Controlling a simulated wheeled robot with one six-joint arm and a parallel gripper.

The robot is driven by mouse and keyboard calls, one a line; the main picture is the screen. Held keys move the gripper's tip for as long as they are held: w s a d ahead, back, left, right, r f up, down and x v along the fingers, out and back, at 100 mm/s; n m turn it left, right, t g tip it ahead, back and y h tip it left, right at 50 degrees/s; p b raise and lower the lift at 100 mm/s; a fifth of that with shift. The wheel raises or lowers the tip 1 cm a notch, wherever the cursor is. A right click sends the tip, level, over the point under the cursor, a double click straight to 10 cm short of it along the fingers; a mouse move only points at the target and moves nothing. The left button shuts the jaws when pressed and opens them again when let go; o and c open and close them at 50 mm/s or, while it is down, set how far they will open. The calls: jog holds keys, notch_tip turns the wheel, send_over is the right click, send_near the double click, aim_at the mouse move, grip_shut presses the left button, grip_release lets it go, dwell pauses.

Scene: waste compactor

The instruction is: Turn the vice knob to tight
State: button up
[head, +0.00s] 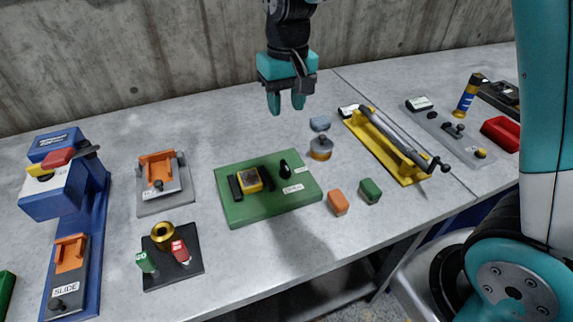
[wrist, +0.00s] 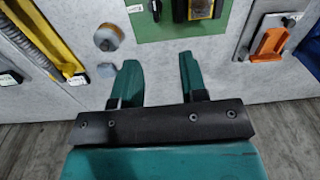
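A green base plate (head: 240,210) carries black jaws on either side of a yellow-framed block (head: 250,180); this looks like the vice. A small black knob (head: 284,168) stands on the plate to the right of the jaws, with white labels whose text I cannot read. The plate (wrist: 165,33) and knob (wrist: 156,9) also show at the top of the wrist view, partly cut off. My gripper (head: 286,102) hangs above the table behind the plate. Its teal fingers are apart and empty, also in the wrist view (wrist: 159,78), and touch nothing.
Right of the plate are a grey-orange round piece (head: 321,149), a small blue-grey block (head: 320,123), an orange block (head: 338,203) and a green block (head: 370,190). A yellow rail fixture (head: 405,170) lies beyond. Left stand orange slide fixtures (head: 158,170) and a blue stand (head: 62,200).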

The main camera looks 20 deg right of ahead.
aim_at(285, 165)
jog(key=shift+m, duration=0.3)
jog(key=f, duration=0.6)
jog(key=w+f+p, duration=0.1)
jog(key=f, duration=0.5)
jog(key=f+p, duration=0.1)
jog(key=f, duration=0.5)
jog(key=shift+w+d+f, duration=0.25)
jog(key=shift+w+f, duration=0.05)
jog(key=shift+w, duration=0.05)
grip_shut()
